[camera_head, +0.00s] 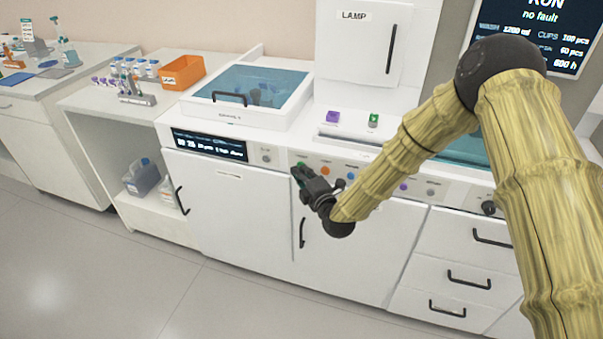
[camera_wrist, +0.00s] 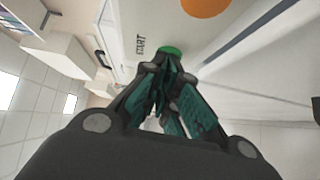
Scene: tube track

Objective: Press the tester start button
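The start button is a green round button (camera_wrist: 172,50) with the printed word START beside it on the white panel in the wrist view. In the head view my gripper (camera_head: 301,174) is at the left end of the tester's button row.
An orange button (camera_head: 325,170) is just right of my gripper, and a blue one (camera_head: 350,176) beyond it. A display (camera_head: 210,145) and a grey knob (camera_head: 266,155) are to the left. Cabinet handles (camera_head: 302,233) stick out below. The floor in front is clear.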

